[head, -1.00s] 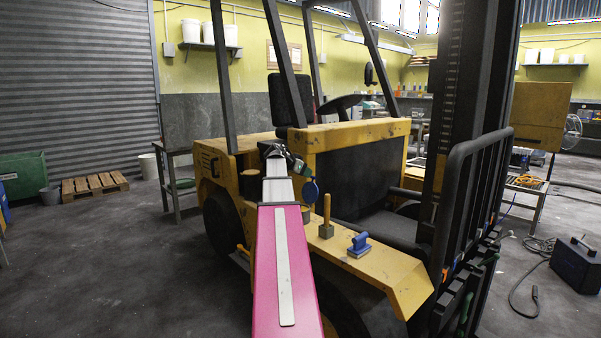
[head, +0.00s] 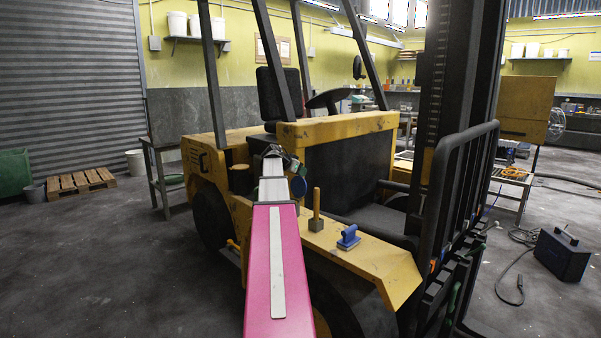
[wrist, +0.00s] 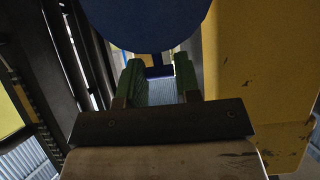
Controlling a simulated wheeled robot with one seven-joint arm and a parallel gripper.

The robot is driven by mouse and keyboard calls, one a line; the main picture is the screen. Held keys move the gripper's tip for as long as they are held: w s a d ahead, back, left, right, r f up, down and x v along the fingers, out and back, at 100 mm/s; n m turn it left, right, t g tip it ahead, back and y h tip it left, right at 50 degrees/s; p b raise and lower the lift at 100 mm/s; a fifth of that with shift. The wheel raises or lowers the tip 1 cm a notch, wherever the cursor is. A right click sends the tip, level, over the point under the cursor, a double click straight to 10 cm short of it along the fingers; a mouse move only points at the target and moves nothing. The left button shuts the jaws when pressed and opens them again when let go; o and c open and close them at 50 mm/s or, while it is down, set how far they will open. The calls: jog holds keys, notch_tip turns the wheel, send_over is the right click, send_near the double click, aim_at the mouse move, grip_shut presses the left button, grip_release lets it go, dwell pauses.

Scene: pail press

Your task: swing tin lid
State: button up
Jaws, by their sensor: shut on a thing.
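The round blue lid (head: 298,186) hangs at the end of my arm in the head view, above the yellow fender of the forklift. It also fills the top middle of the wrist view (wrist: 145,22), seen as a broad blue disc. My gripper (wrist: 160,72) has green fingers closed on the narrow dark tab below the disc. In the head view my gripper (head: 294,164) is small and partly hidden by my arm. I cannot make out clearly the tin or whether the lid touches it.
The mast and guard (head: 460,190) rise at right.

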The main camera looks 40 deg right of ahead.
jog(key=shift+s+a+r, duration=0.1)
jog(key=shift+s+a, duration=0.05)
jog(key=shift+a, duration=1.15)
jog(key=shift+a, duration=0.1)
jog(key=shift+s+a+f, duration=0.1)
jog(key=shift+a+f, duration=0.1)
jog(key=shift+a, duration=0.6)
jog(key=shift+s+a+f, duration=0.1)
jog(key=shift+a+f, duration=0.05)
jog(key=shift+a, duration=0.65)
jog(key=shift+a, duration=0.15)
jog(key=shift+s+a+f, duration=0.1)
jog(key=shift+a+f, duration=0.3)
jog(key=shift+a, duration=0.35)
jog(key=shift+a+f, duration=0.4)
jog(key=shift+a, duration=0.3)
